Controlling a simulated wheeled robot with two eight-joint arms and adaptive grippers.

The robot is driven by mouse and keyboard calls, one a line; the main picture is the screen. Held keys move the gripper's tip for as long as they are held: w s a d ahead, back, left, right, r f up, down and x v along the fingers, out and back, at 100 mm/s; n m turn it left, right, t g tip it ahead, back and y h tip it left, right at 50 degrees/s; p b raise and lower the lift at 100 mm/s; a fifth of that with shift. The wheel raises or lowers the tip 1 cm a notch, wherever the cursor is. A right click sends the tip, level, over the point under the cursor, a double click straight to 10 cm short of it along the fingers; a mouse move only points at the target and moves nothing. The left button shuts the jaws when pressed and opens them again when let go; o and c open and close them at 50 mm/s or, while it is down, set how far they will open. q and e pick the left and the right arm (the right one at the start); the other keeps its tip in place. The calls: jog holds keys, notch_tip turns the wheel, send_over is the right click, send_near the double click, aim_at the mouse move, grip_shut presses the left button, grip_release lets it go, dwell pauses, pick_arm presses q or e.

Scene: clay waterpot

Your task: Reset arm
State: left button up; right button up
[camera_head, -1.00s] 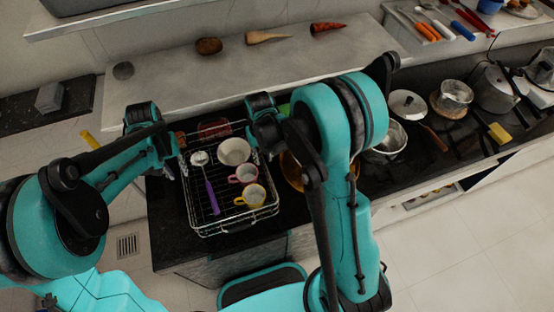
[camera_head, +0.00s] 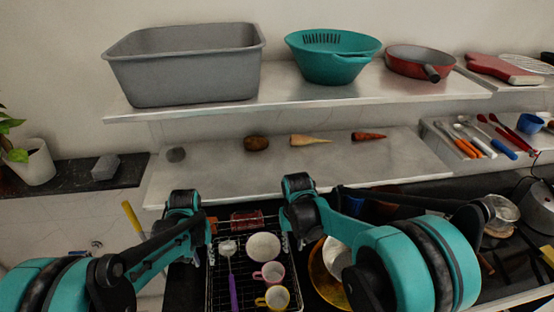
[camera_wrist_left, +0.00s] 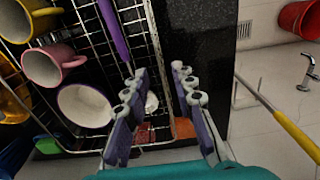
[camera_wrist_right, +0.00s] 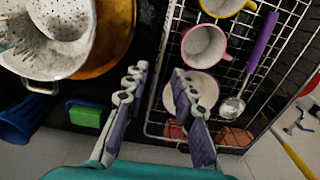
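My left gripper (camera_head: 210,250) is at the left edge of a wire dish rack (camera_head: 213,290). The left wrist view shows its fingers (camera_wrist_left: 160,95) apart with nothing between them, over the rack's edge and the black counter. My right gripper (camera_head: 290,243) is at the rack's right side. The right wrist view shows its fingers (camera_wrist_right: 160,82) apart and empty, above the black counter and the rack's edge. The rack holds a white bowl (camera_head: 263,247), a pink mug (camera_head: 270,273), a yellow mug (camera_head: 275,297) and a purple-handled ladle (camera_head: 233,292).
A golden pan (camera_head: 318,272) with a strainer lies right of the rack. Behind, a shelf (camera_head: 215,185) holds a potato and two carrots. A higher shelf carries a grey basin (camera_head: 187,65), a teal colander (camera_head: 330,57) and a red pan (camera_head: 418,62).

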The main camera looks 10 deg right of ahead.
jog(key=shift+r, duration=0.1)
